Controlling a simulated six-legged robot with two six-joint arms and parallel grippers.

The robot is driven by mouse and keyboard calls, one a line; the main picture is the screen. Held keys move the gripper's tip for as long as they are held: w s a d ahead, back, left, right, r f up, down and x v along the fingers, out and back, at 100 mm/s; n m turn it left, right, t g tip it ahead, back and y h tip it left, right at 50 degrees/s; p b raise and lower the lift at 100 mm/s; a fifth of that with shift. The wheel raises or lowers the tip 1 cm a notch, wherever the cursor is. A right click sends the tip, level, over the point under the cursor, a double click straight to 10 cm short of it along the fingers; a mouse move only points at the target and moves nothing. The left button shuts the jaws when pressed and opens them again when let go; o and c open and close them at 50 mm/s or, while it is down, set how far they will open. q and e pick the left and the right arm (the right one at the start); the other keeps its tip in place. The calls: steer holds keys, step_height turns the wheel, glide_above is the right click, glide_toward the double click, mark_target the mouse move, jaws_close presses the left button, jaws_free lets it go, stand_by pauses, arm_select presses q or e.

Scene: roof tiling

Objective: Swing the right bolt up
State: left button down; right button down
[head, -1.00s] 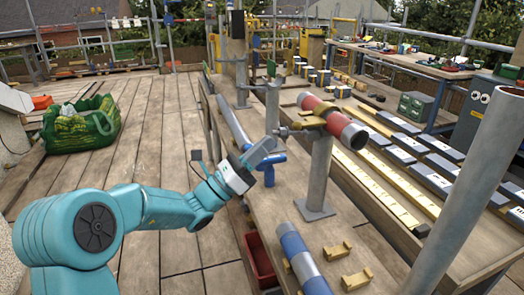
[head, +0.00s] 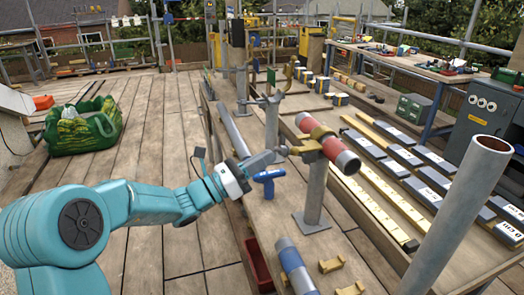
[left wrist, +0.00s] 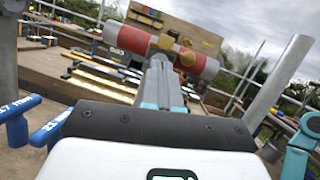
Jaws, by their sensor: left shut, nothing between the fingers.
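A brass-coloured coupler (head: 320,140) sits around a red tube (head: 342,157) with grey bands, on top of a grey post (head: 315,190). A grey bolt end (head: 286,150) sticks out on the coupler's left side. My left gripper (head: 272,158) is shut and empty, its tips close to that bolt end; I cannot tell whether they touch. In the left wrist view the shut fingers (left wrist: 162,82) point up at the red tube and the brass coupler (left wrist: 186,57), covering part of it. My right gripper is not in view.
A tall grey tube (head: 460,220) rises at the right. Solar-like dark blocks (head: 400,155) fill the bench at right.

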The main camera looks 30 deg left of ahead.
mark_target(280, 153)
arm_select(q)
steer(key=w+d+r+g+y+p, duration=0.1)
steer(key=r+g+p, duration=0.1)
steer(key=p, duration=0.3)
steer(key=w+d+r+g+y+p, duration=0.1)
steer(key=r+g+p, duration=0.1)
steer(key=p, duration=0.4)
steer(key=w+d+r+m+g+y+p, duration=0.1)
steer(key=r+g+y+p, duration=0.1)
steer(key=p, duration=0.4)
steer(key=shift+r, duration=0.85)
steer(key=shift+w+d+r, duration=0.35)
steer(key=shift+w+d, duration=0.15)
steer(key=shift+w, duration=0.15)
steer(key=shift+w+d+r, duration=0.3)
steer(key=shift+w+d, duration=0.2)
steer(key=shift+w, duration=0.15)
steer(key=shift+d, duration=0.1)
